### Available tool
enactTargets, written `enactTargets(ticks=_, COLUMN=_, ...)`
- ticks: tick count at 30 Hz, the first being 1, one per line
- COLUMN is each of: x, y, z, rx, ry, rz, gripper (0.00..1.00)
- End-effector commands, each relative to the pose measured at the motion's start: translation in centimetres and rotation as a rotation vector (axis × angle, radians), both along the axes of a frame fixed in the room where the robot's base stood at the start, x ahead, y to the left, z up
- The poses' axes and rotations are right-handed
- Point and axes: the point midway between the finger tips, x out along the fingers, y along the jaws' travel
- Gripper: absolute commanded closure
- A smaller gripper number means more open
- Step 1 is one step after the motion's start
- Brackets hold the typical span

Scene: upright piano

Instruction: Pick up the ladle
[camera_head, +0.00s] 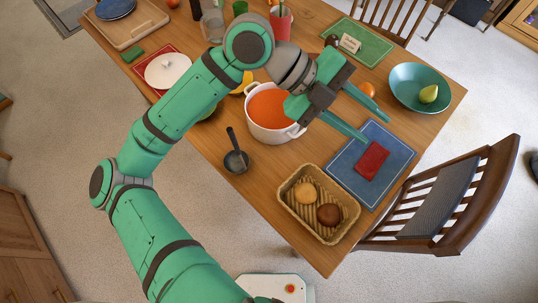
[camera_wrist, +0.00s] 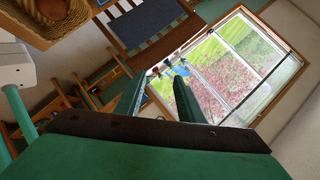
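The dark ladle (camera_head: 236,160) lies on the wooden table, left of and below the white pot of orange soup in the head view. Its round bowl is toward the table's near edge and its handle points up the picture. My gripper (camera_head: 378,131) is above the right part of the table, over the blue placemat, well to the right of the ladle. Its two fingers are apart with nothing between them. In the wrist view my gripper (camera_wrist: 160,76) is also open and empty, pointing toward a chair and a window. The ladle is not in the wrist view.
The white pot (camera_head: 270,110) stands between ladle and gripper. A bread basket (camera_head: 290,205) is right of the ladle. The blue placemat (camera_head: 345,155) holds a red napkin (camera_head: 372,160). A teal bowl (camera_head: 405,82) and a chair (camera_head: 455,195) are at right. Bare table surrounds the ladle.

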Motion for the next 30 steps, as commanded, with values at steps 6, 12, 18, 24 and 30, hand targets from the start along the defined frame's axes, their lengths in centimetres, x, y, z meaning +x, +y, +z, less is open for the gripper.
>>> enactTargets(ticks=6, x=3.4, y=7.3, z=-4.9, rx=0.403, ry=0.013, rz=0.175, gripper=0.65)
enactTargets(ticks=12, x=5.6, y=16.1, z=-7.4, rx=0.747, ry=0.038, rz=0.373, gripper=0.65)
enactTargets(ticks=18, x=6.5, y=23.5, z=-7.8, rx=0.988, ry=0.058, rz=0.537, gripper=0.65)
enactTargets(ticks=24, x=6.5, y=26.5, z=-7.9, rx=1.082, ry=0.067, rz=0.607, gripper=0.65)
enactTargets(ticks=30, x=6.4, y=26.7, z=-10.5, rx=1.086, ry=0.068, rz=0.610, gripper=0.65)
